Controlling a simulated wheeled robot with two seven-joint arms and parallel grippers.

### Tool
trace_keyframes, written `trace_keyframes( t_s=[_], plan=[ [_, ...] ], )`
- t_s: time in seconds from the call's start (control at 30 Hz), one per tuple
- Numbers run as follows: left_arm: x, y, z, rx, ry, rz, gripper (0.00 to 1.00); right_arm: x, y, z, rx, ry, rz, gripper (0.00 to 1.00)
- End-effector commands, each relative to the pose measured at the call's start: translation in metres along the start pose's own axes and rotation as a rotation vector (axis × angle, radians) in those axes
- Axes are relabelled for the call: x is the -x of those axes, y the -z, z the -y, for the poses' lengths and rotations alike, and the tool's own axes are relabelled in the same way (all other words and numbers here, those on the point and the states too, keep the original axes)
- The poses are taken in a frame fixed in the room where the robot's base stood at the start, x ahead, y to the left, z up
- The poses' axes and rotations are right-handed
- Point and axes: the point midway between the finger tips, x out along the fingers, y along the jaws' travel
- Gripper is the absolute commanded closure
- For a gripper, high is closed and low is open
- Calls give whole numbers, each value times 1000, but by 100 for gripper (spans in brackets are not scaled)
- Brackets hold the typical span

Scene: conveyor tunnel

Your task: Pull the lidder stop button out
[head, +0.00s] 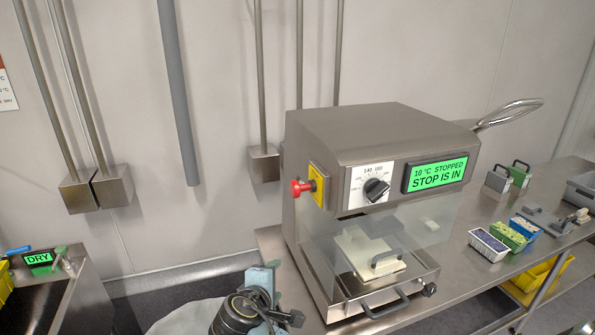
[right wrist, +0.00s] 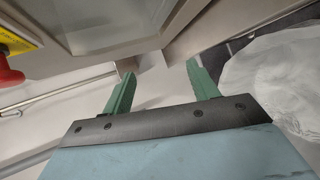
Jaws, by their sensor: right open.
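The lidder (head: 370,150) is a steel machine standing on the table. Its red stop button (head: 301,188) sticks out from a yellow plate (head: 317,185) on its left side. The green display (head: 437,174) reads "10 °C STOPPED, STOP IS IN". The red button (right wrist: 8,76) also shows, cut off, at the left edge of the right wrist view. My right gripper (head: 276,282) is low at the lidder's left, below and apart from the button. In the right wrist view, its green fingers (right wrist: 160,70) are spread with nothing between them. My left gripper is not in view.
A black dial (head: 376,189) sits beside the display. A white block with a handle (head: 370,252) is inside the clear-fronted chamber. Several filled trays (head: 489,243) stand on the table at right. A sink with a "DRY" display (head: 39,260) is at far left.

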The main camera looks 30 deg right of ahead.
Motion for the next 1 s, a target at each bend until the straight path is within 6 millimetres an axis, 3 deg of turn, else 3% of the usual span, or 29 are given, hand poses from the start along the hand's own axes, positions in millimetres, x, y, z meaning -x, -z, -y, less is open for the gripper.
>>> trace_keyframes(
  t_s=[0.03, 0.1, 0.23, 0.33, 0.47, 1.0],
  plan=[
    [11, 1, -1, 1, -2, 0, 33, 20, 2, -52, -5, -85, 35, 41],
    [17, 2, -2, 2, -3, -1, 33, 42, -2, -100, -10, -176, 93, 41],
    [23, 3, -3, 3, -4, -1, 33, 73, -11, -155, -32, -278, 177, 41],
    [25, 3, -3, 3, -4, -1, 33, 83, -16, -172, -42, -311, 210, 41],
    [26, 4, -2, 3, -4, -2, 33, 76, -20, -178, -43, -319, 221, 41],
    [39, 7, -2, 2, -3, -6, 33, -20, -42, -209, -42, -316, 219, 41]
  ],
)
